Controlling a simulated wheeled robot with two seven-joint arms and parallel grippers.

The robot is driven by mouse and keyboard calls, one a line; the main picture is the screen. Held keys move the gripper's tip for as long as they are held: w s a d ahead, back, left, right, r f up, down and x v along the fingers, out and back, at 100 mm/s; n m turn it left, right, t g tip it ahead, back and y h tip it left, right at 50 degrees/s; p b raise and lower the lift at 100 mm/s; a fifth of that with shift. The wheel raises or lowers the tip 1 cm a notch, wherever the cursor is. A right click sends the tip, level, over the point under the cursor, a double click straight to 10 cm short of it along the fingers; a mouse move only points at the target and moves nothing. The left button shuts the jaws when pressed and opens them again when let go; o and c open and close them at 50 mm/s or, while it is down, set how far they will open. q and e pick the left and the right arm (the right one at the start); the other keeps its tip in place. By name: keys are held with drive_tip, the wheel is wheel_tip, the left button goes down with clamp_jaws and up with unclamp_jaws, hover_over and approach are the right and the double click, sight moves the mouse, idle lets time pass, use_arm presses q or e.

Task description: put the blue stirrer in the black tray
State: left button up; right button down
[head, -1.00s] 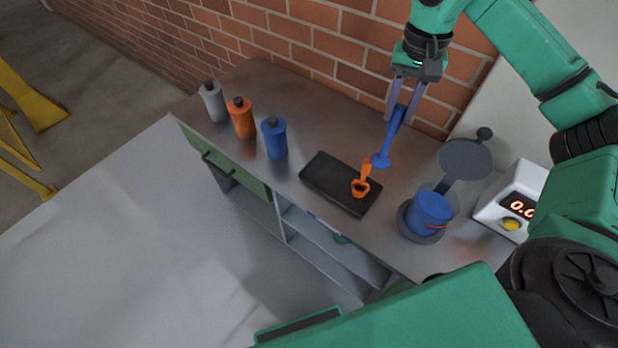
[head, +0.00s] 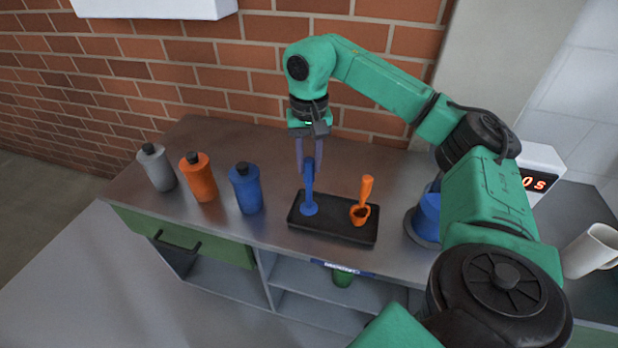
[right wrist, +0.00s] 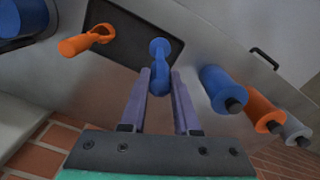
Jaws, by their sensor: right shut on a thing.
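The blue stirrer (head: 309,190) hangs upright from my right gripper (head: 309,168), which is shut on its handle. Its round blue foot is over the left part of the black tray (head: 335,231); I cannot tell whether it touches the tray floor. The right wrist view also shows the stirrer (right wrist: 160,62) between the fingers, with its foot over the tray (right wrist: 130,48). My left gripper is not in view.
An orange scoop (head: 367,190) is at the tray's right part. Blue (head: 246,188), orange (head: 199,177) and grey (head: 156,167) bottles stand to the left. A blue container (head: 428,216), a scale display (head: 539,183) and a white mug (head: 591,250) are to the right.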

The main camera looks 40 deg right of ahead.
sight(311, 182)
drive_tip(key=f, duration=0.4)
drive_tip(key=shift+s+d+f, duration=0.15)
drive_tip(key=shift+s+d, duration=0.05)
drive_tip(key=shift+s, duration=0.1)
drive_tip(key=shift+w+f, duration=0.15)
drive_tip(key=shift+a+f, duration=0.1)
drive_tip(key=shift+f, duration=0.05)
drive_tip(key=c, duration=0.7)
unclamp_jaws()
drive_tip(key=shift+o, duration=0.3)
